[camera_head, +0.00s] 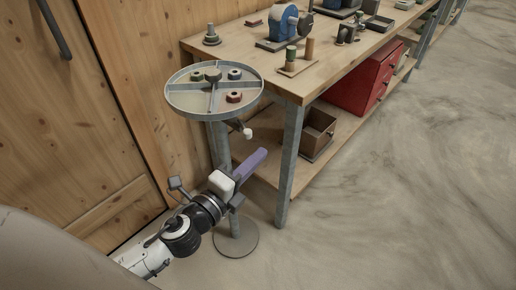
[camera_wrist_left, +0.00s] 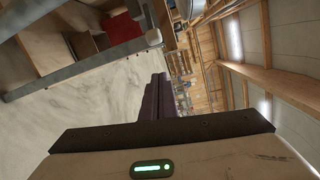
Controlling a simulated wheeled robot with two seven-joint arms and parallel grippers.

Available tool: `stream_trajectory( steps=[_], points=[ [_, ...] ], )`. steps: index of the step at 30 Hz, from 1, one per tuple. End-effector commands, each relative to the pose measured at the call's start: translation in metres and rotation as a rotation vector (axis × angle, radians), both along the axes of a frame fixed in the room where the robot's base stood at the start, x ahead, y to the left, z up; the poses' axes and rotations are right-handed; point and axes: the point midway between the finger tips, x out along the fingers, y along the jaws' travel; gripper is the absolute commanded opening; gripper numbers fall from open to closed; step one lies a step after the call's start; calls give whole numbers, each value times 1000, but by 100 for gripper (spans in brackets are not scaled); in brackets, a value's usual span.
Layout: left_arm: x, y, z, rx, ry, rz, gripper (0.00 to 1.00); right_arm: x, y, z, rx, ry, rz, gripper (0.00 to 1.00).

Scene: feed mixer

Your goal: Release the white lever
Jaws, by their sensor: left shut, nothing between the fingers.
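The white lever (camera_head: 248,133) is a small white knob on a short dark arm under the right edge of a round divided tray (camera_head: 173,102) on a grey stand. A white knob (camera_wrist_left: 153,37) shows in the left wrist view too, above the fingers and apart from them. My left gripper (camera_head: 262,153) has purple fingers, shut and empty, just below and to the right of the lever. A gap shows between the fingertips and the knob. The fingers (camera_wrist_left: 158,97) also show in the left wrist view. My right gripper is not in view.
A wooden workbench (camera_head: 330,66) with grey legs stands close behind and right of the tray. Its lower shelf holds an open brown box (camera_head: 318,130) and a red cabinet (camera_head: 375,82). A wooden wall (camera_head: 60,130) is at left. The floor at right is clear.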

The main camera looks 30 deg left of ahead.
Motion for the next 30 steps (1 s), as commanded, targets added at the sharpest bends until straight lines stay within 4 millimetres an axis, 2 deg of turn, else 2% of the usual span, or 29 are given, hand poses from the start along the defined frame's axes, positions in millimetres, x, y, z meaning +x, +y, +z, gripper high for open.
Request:
stream_trajectory(
  steps=[1, 6, 12, 30],
  points=[
    [-11, 0, -2, -3, 4, -1, 0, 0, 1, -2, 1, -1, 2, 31],
    [-39, 1, 0, -2, 2, 0, 0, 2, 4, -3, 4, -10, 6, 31],
    [-56, 2, 3, -2, 0, -1, 0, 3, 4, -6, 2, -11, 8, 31],
    [-60, 2, 4, -1, 0, -1, 0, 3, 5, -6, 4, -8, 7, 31]
  ],
)
